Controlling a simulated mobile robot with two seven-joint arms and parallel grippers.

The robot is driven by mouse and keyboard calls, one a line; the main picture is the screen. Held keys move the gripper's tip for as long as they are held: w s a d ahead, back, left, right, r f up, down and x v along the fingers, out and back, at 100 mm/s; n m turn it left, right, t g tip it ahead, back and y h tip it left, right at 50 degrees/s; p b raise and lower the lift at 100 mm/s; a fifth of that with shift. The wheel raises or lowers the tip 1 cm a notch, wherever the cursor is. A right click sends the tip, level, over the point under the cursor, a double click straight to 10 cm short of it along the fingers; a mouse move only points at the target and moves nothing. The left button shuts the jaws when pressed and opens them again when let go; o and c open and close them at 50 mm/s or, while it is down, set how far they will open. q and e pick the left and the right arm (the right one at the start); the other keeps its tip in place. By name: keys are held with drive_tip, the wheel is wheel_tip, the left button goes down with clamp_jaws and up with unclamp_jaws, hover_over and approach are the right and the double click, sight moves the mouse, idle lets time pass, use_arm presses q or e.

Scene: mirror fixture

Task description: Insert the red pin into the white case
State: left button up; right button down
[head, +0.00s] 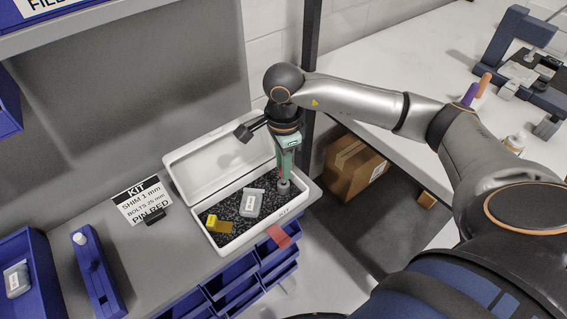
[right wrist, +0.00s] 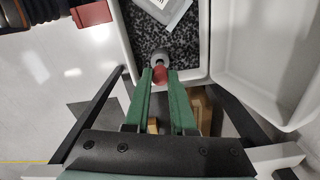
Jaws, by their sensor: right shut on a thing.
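The white case (head: 176,183) stands open on the grey bench, its lid tipped back and dark speckled foam inside. It also shows in the right wrist view (right wrist: 196,74). My right gripper (head: 285,177) points down over the case's right end. In the right wrist view my green fingers (right wrist: 160,78) are shut on the red pin (right wrist: 160,73). A grey round piece (right wrist: 160,57) shows just beyond the red part, over or at the foam. I cannot tell whether it touches the foam or sits in a hole. My left gripper is not in view.
In the case lie a grey-white labelled packet (head: 252,203) and a yellow piece (head: 217,224). A kit sign (head: 143,203) and a blue holder (head: 96,268) are to the left. Blue bins (head: 238,292) sit below.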

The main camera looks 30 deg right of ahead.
idle(0.4)
drive_tip(key=shift+f+b, duration=0.2)
drive_tip(key=shift+b, duration=0.2)
drive_tip(key=shift+f+b, duration=0.3)
drive_tip(key=shift+b, duration=0.05)
drive_tip(key=shift+f+b, duration=1.05)
drive_tip(key=shift+b, duration=0.1)
idle(0.9)
drive_tip(key=shift+c, duration=1.4)
unclamp_jaws()
